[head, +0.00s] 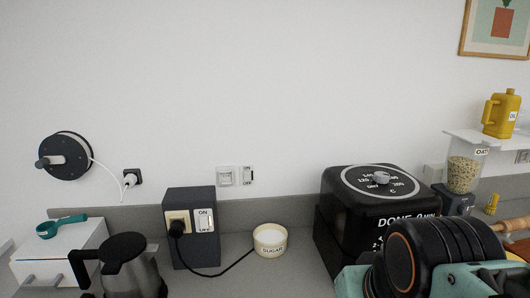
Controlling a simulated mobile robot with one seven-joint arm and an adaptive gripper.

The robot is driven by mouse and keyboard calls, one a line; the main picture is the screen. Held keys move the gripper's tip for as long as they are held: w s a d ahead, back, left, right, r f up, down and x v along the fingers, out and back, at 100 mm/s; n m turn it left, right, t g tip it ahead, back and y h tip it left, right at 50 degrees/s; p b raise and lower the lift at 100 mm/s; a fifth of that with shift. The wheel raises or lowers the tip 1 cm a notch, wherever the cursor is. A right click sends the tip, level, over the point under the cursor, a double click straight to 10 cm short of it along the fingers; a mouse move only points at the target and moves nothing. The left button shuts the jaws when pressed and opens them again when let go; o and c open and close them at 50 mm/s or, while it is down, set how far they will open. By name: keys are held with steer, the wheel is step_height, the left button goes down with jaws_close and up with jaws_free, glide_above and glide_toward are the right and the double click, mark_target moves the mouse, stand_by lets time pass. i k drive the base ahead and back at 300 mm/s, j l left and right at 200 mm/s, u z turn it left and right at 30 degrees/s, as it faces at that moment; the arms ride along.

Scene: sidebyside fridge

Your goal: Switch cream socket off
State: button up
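The cream socket (179,217) is on the front of a dark grey box (190,197) standing on the counter, left of centre. A black plug (177,229) sits in it, with a black cable running right along the counter. Right of the socket, on the same box, is a white rocker switch (204,221) marked ON above and OFF below. Which way the rocker is tilted is too small to tell. Part of my arm, black and teal, fills the lower right, well right of the box. My gripper's fingers do not show.
A steel kettle (130,265) stands close left of the box, and a sugar pot (270,240) stands to its right. A black cooker (350,213) is farther right. Wall switches (226,176) and a black wall socket (133,177) are behind. Space above the box is clear.

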mark_target(203, 220)
steer(key=z, duration=0.65)
steer(key=u, duration=1.65)
steer(key=k+l+u, duration=0.2)
